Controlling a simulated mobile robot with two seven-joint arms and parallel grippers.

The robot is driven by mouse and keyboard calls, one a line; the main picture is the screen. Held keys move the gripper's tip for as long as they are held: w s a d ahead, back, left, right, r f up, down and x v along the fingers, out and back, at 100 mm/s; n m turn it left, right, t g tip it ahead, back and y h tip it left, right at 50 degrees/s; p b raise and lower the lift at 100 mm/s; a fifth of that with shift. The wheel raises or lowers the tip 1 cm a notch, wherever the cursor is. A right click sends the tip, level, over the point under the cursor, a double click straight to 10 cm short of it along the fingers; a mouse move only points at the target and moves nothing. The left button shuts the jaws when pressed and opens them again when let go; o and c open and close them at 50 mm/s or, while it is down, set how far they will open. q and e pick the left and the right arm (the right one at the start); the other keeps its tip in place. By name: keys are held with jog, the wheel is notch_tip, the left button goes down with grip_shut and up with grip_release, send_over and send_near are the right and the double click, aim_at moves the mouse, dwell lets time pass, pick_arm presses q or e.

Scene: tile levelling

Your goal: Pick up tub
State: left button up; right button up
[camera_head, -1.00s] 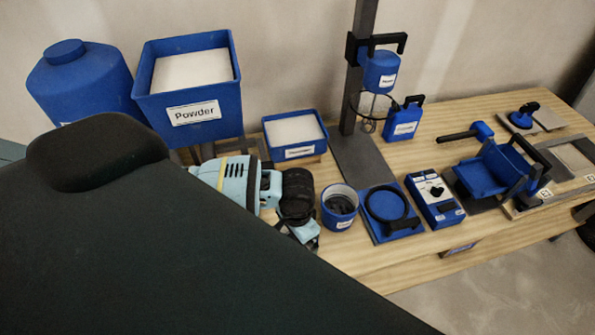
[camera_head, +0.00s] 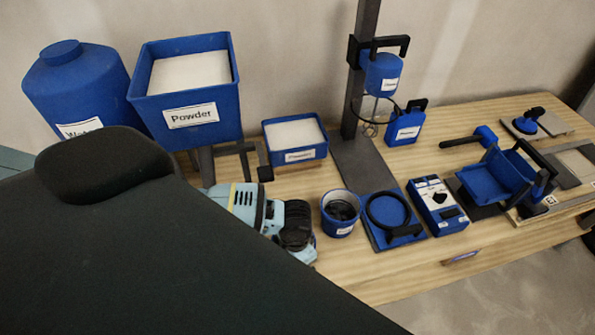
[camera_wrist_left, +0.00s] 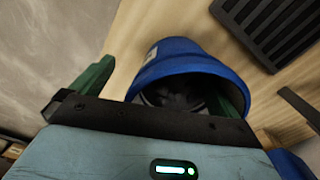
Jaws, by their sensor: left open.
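The tub is a round blue bucket (camera_head: 341,228) with a pale label and dark contents, standing on the wooden table in the head view. My left wrist and gripper body, light blue and black, are just left of it there. In the left wrist view the tub (camera_wrist_left: 190,57) lies ahead of my open left gripper (camera_wrist_left: 170,77). One green finger is left of the tub, apart from it. The other overlaps the right side of its rim; I cannot tell whether they touch. My right gripper is not in view.
Right of the tub are a blue pad with a black ring (camera_head: 388,211) and a blue control box (camera_head: 436,204). Behind stand a tray of white powder (camera_head: 294,133) and a mixer stand (camera_head: 358,80). A dark grate (camera_wrist_left: 268,28) shows in the left wrist view.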

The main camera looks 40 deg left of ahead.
pick_arm(q)
jog(key=shift+r, duration=0.15)
jog(key=shift+c, duration=0.9)
jog(key=shift+w+r, duration=0.1)
grip_shut()
